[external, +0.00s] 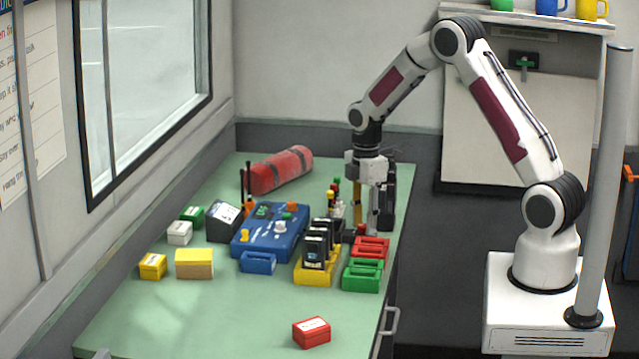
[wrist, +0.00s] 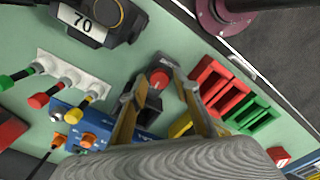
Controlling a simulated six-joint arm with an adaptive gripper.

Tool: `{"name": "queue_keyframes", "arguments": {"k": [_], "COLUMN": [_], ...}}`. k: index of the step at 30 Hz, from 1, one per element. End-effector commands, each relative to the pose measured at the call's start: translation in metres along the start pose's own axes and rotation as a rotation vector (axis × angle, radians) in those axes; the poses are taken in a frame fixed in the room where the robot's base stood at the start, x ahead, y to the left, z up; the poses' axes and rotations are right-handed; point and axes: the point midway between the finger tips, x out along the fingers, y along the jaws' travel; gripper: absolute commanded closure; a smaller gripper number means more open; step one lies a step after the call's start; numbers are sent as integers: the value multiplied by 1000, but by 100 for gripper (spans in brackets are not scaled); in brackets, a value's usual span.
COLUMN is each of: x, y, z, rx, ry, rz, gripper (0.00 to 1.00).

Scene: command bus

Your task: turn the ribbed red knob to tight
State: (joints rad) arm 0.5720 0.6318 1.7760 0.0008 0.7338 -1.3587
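The red knob (wrist: 160,79) sits on a dark grey block (wrist: 158,65) and shows between my fingers in the wrist view. In the external view a small red patch, which looks like the knob (external: 361,229), shows low between the fingers. My gripper (wrist: 157,93) is open, with one finger on each side of the knob. In the external view my gripper (external: 365,224) points straight down at the table's right side. I cannot tell whether the fingers touch the knob. Its ribs and any tight mark are too small to make out.
Close by stand a blue panel (external: 266,240) with knobs, a yellow rack (external: 313,279) of black modules, red trays (external: 370,247) and green trays (external: 362,275). Coloured levers (wrist: 68,82) and a device reading 70 (wrist: 82,22) are near. The front table is mostly clear.

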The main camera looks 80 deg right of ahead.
Motion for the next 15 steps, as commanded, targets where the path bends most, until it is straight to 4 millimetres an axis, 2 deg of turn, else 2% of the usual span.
{"name": "queue_keyframes", "arguments": {"k": [1,3,15], "x": [0,0,0], "y": [0,0,0], "z": [0,0,0], "rx": [0,0,26], "ry": [0,0,0], "rz": [0,0,0], "gripper": [86,100,100]}}
